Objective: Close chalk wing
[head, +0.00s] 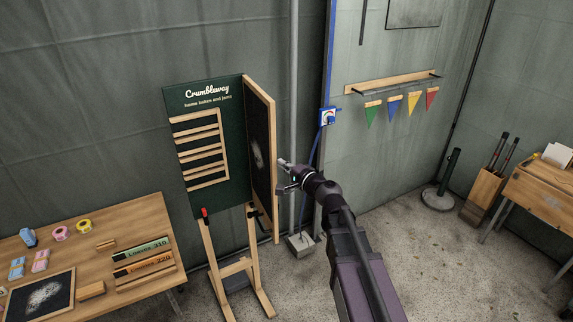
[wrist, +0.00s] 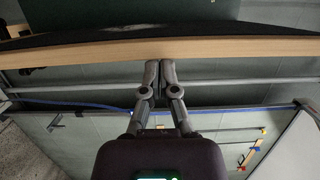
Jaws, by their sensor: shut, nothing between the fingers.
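The chalk wing (head: 261,155) is a dark panel in a light wood frame, hinged at the right edge of the green Crumbleway board (head: 221,185). It stands swung out from the board, at a wide angle to it. My gripper (head: 281,174) is to the right of the wing, near its outer face. In the wrist view, the wing's wooden edge (wrist: 90,53) runs across the picture, and my gripper (wrist: 160,66) has its fingertips shut together at that edge. I cannot tell whether they touch it. Nothing shows between the fingers.
A wooden table (head: 150,215) with price slats and small items stands at the left. A grey pole (head: 293,120) rises behind the wing. Bunting flags (head: 392,107) hang on the wall at the right. The floor right of my arm is open.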

